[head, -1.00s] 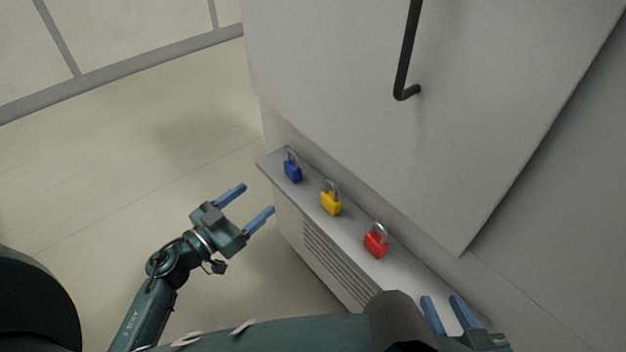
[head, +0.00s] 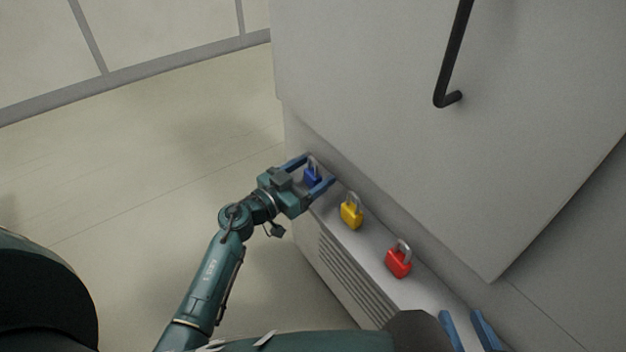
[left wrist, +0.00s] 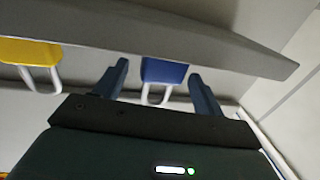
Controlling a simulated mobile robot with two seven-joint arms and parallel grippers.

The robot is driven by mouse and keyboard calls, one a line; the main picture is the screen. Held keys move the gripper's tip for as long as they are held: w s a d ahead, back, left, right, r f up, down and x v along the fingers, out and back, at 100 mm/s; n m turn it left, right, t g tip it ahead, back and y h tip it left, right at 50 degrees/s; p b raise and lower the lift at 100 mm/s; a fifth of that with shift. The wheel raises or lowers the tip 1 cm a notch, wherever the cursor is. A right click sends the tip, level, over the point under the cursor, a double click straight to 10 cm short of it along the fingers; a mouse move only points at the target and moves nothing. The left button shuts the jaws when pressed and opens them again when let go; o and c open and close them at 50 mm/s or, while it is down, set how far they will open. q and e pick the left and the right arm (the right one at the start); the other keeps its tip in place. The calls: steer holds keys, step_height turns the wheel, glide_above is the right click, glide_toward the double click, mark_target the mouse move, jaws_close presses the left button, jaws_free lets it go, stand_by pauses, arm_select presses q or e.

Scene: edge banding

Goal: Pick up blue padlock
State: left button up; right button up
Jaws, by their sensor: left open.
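The blue padlock (head: 312,175) stands on the narrow grey ledge (head: 352,245) at its far left end, shackle up. My left gripper (head: 322,169) is open, with one finger on each side of the blue padlock. In the left wrist view the blue padlock (left wrist: 163,72) shows between the two fingers of the left gripper (left wrist: 160,85), with a gap on both sides. My right gripper (head: 464,325) shows only its two blue fingers at the bottom edge, set apart from each other with nothing seen between them.
A yellow padlock (head: 351,212) stands on the ledge just right of the blue one; it also shows in the left wrist view (left wrist: 28,52). A red padlock (head: 398,260) stands further right. A grey panel with a black handle (head: 455,60) rises behind the ledge. Open floor lies left.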

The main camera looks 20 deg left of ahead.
arm_select(q)
steer(key=shift+w+d, duration=0.15)
steer(key=shift+w, duration=0.1)
arm_select(e)
steer(key=shift+w+a, duration=0.1)
steer(key=shift+a, duration=0.1)
arm_select(q)
steer(key=shift+c, duration=0.3)
arm_select(e)
steer(key=shift+f, duration=0.1)
arm_select(q)
steer(key=c, duration=1)
steer(key=shift+c, duration=0.2)
